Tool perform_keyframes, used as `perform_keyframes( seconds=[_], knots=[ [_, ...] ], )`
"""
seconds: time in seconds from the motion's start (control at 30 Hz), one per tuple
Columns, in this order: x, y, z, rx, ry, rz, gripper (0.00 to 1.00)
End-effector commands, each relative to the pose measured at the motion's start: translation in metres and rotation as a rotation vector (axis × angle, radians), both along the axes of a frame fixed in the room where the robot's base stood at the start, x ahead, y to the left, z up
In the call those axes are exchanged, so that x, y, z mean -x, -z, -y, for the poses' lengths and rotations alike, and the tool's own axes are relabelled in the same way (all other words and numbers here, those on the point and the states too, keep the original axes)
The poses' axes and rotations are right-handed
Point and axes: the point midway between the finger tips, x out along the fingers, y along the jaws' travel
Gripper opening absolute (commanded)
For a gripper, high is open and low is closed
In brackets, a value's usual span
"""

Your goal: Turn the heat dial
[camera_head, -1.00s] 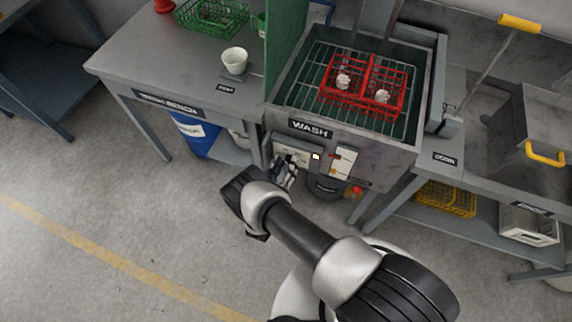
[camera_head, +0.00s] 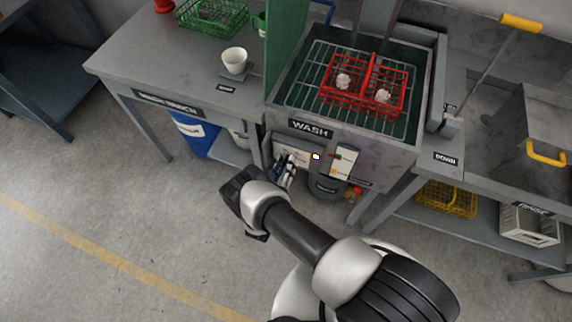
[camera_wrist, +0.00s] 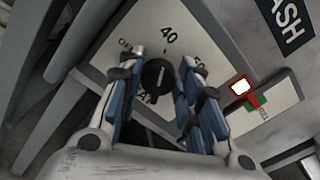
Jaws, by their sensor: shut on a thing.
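The heat dial (camera_wrist: 157,75) is a round black knob with a pale pointer line, on a light plate (camera_wrist: 190,28) marked "40" and other, partly covered marks. My gripper (camera_wrist: 163,60) has one blue-padded finger on each side of the dial and is shut on it; the exact contact is hard to see. In the head view my gripper (camera_head: 286,170) is at the front panel below the "WASH" label, and it hides the dial there.
A lit yellow-white lamp (camera_wrist: 240,87) and a red and green indicator (camera_wrist: 255,102) sit right of the dial. Red baskets (camera_head: 363,91) rest on the wash tank's rack above. A bench (camera_head: 150,60) stands left, another station (camera_head: 440,170) right. The floor in front is clear.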

Motion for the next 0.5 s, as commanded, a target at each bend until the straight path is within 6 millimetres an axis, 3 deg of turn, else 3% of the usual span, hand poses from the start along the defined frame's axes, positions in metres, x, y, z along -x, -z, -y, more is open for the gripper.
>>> perform_keyframes(
  seconds=[0.5],
  knots=[
    [-0.0014,0.0069,-0.0027,0.344,0.002,-0.124,0.08]
  ],
)
